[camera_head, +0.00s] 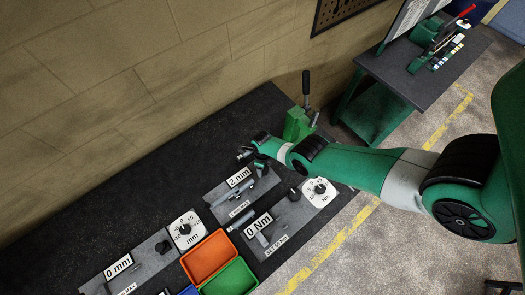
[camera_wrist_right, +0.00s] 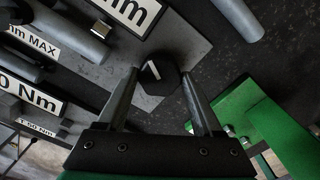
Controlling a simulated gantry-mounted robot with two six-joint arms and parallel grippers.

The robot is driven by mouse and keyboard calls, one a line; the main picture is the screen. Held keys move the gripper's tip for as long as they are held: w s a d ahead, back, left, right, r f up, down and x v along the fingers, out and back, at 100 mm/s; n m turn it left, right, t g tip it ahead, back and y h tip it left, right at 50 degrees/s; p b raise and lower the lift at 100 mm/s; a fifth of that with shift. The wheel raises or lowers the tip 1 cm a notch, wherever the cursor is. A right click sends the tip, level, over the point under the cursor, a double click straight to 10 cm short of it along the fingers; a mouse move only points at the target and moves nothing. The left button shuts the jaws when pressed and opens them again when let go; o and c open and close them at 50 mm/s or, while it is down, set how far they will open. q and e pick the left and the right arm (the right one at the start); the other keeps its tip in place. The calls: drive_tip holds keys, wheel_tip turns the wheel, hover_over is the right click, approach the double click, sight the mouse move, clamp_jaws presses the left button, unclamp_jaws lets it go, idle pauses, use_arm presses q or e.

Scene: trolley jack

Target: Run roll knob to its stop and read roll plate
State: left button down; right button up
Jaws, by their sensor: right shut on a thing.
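My right gripper (camera_wrist_right: 161,78) is shut on a black faceted knob (camera_wrist_right: 160,76) with a white mark on its top, in the right wrist view. The knob stands at the edge of a grey panel. In the head view my right gripper (camera_head: 249,156) is over the far end of the bench panel, and its fingertips are too small to make out. A white plate reading "2 mm" (camera_head: 239,177) lies near it. Other plates read "0 mm" (camera_head: 118,266) and "0 N" (camera_head: 258,224). I cannot tell which is the roll plate. My left gripper is out of view.
Two white dials, one marked mm (camera_head: 187,230) and one marked Nm (camera_head: 319,192), lie on the dark bench. A green jack (camera_head: 299,123) stands beyond my gripper. The bench's back left is clear.

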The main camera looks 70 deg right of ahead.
idle(0.4)
drive_tip(key=o, duration=1.4)
drive_tip(key=shift+c, duration=0.2)
drive_tip(key=shift+r, duration=0.1)
